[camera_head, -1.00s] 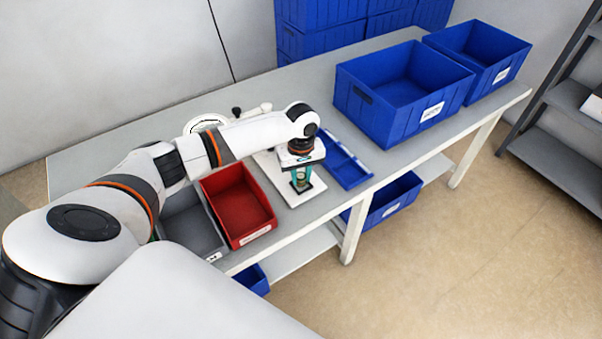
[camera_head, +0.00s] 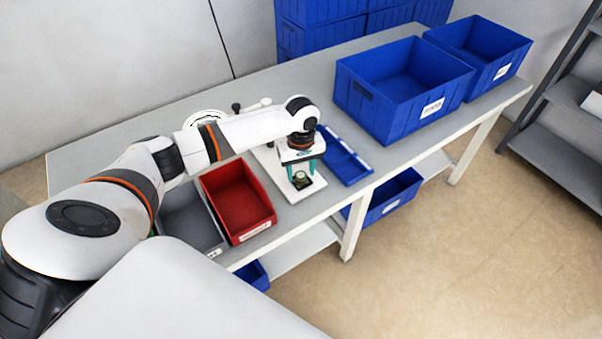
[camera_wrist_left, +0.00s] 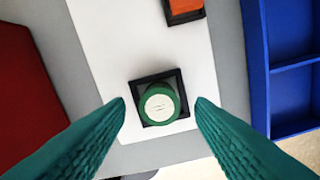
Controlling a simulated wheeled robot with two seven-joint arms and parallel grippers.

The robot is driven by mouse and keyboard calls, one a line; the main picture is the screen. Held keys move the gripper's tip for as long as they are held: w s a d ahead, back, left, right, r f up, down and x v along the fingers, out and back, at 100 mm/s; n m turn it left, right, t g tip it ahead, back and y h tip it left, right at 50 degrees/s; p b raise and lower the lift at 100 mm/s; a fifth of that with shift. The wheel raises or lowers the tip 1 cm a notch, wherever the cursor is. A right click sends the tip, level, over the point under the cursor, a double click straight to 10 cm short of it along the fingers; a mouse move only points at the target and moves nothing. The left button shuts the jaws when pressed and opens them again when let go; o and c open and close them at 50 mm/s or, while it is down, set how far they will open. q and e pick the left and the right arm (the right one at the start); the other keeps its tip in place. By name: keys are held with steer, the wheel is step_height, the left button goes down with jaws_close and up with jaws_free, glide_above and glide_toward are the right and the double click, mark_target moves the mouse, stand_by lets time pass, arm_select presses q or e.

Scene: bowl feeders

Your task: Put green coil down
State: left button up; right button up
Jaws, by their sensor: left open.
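The green coil (camera_wrist_left: 159,104) sits inside a black square holder (camera_wrist_left: 143,88) on a white board (camera_wrist_left: 105,45), its pale round top facing up in the left wrist view. In the head view the coil (camera_head: 301,180) shows small and dark green on the board. My left gripper (camera_head: 305,171) is just above the coil. Its teal fingers (camera_wrist_left: 160,108) are open, one on each side and apart from it. My right gripper is out of view.
A red bin (camera_head: 237,203) and a grey bin (camera_head: 190,224) stand left of the board. A shallow blue tray (camera_head: 344,160) lies close on its right. Large blue bins (camera_head: 400,90) stand farther right. An orange piece (camera_wrist_left: 185,6) sits in another black holder.

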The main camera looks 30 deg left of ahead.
mark_target(301, 176)
arm_select(q)
step_height(301, 176, up, 12)
steer(key=shift+f, duration=0.15)
steer(key=shift+d+f, duration=0.1)
stand_by(0.5)
